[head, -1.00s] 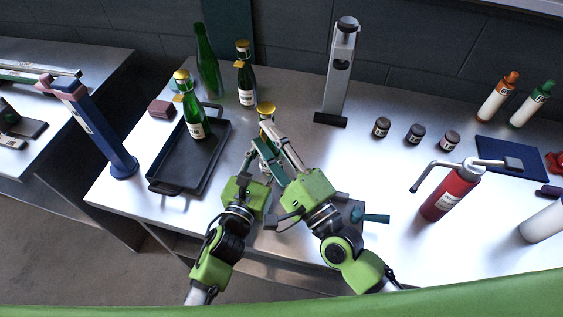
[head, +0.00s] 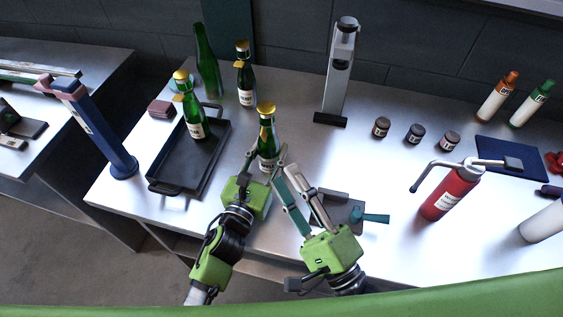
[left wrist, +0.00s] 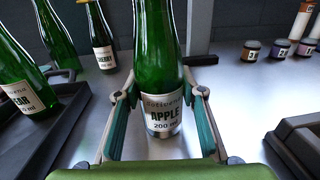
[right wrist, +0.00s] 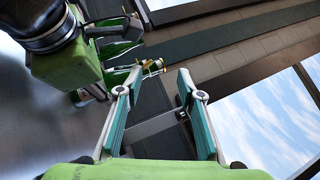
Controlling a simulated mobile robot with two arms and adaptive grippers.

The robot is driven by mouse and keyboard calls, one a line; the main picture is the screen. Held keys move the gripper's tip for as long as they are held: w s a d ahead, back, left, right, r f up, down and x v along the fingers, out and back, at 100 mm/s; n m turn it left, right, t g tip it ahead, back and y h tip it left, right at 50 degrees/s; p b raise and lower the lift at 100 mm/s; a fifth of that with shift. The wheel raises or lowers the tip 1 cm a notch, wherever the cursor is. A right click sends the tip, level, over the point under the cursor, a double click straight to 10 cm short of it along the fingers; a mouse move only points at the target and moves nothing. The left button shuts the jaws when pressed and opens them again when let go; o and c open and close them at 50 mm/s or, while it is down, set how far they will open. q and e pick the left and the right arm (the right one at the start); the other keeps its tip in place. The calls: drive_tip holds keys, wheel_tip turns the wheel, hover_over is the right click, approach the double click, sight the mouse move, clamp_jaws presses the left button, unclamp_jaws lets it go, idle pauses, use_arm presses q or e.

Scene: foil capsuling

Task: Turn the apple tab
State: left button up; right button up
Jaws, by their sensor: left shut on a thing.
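The green apple bottle (head: 267,144) stands upright on the table with a gold foil cap (head: 266,108). A gold tab (head: 266,121) hangs below the cap on the side facing me. My left gripper (head: 262,162) is shut around the lower bottle. In the left wrist view its fingers flank the APPLE label (left wrist: 165,116); the cap is out of that view. My right gripper (head: 285,170) is open and empty, to the right of the bottle and apart from it. In the right wrist view its fingers (right wrist: 155,90) are spread, with a gold-capped bottle top (right wrist: 153,67) beyond them.
A black tray (head: 208,165) holds the pear bottle (head: 192,118). The cherry bottle (head: 246,84) and an uncapped green bottle (head: 207,62) stand behind. A grey fixture with a teal handle (head: 372,218) sits right of my right gripper. A red extinguisher-like bottle (head: 447,194) stands further right.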

wheel_tip(320, 180, up, 8)
drive_tip(key=s+a+n, duration=0.1)
drive_tip(key=shift+a+r+n+t, duration=0.15)
drive_tip(key=shift+a+n+t, duration=0.15)
drive_tip(key=shift+a+n, duration=0.1)
drive_tip(key=shift+s, duration=0.1)
